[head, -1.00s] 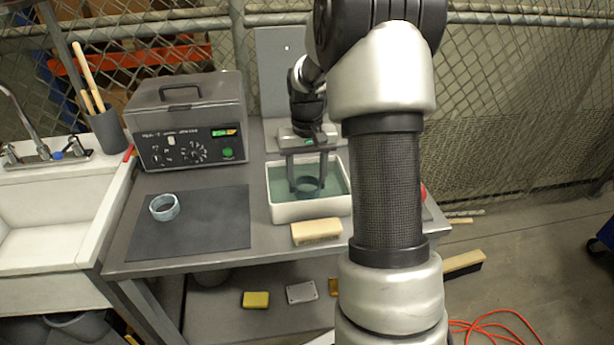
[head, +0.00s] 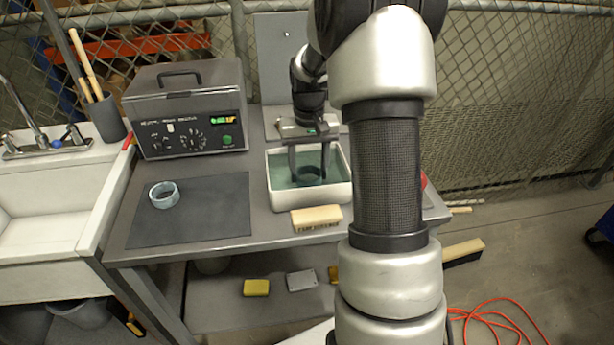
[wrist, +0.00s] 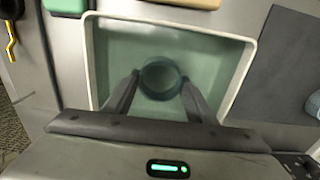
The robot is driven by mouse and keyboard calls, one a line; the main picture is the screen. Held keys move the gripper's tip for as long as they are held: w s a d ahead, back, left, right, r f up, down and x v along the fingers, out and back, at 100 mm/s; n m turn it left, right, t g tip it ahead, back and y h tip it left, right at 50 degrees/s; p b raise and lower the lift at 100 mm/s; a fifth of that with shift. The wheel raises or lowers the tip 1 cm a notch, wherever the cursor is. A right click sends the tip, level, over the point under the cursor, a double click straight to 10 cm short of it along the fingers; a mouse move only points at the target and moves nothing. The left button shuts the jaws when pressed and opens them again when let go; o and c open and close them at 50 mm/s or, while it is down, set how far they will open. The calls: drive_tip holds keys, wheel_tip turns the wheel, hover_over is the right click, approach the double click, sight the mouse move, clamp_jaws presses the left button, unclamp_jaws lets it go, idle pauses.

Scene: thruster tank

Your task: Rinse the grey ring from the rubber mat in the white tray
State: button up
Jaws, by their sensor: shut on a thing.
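My gripper (wrist: 161,98) is shut on a dark grey ring (wrist: 160,78). Its fingers reach down into the white tray (wrist: 252,60), one on each side of the ring. In the head view the ring (head: 308,176) sits in greenish liquid inside the tray (head: 284,202), near its middle. I cannot tell whether it touches the tray floor. The rubber mat (head: 205,222) is a flat dark sheet to the left of the tray. A second, light blue-grey ring (head: 164,194) lies on the mat's left part, apart from my gripper.
A grey machine with a lid (head: 188,105) stands behind the mat. A beige block (head: 316,217) lies in front of the tray. A sink (head: 45,215) is at the left. The mat's front and right parts are clear.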

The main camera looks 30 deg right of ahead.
drive_tip(key=shift+s+d, duration=0.2)
drive_tip(key=shift+d, duration=0.4)
drive_tip(key=shift+a, duration=0.1)
drive_tip(key=shift+w+a, duration=0.25)
drive_tip(key=shift+a, duration=0.45)
drive_tip(key=shift+d, duration=0.1)
drive_tip(key=shift+s+d+p, duration=0.2)
drive_tip(key=shift+d+p, duration=0.1)
drive_tip(key=shift+d, duration=0.4)
drive_tip(key=shift+r, duration=0.15)
wheel_tip(320, 180, up, 8)
drive_tip(key=p, duration=0.6)
drive_tip(key=shift+r, duration=0.15)
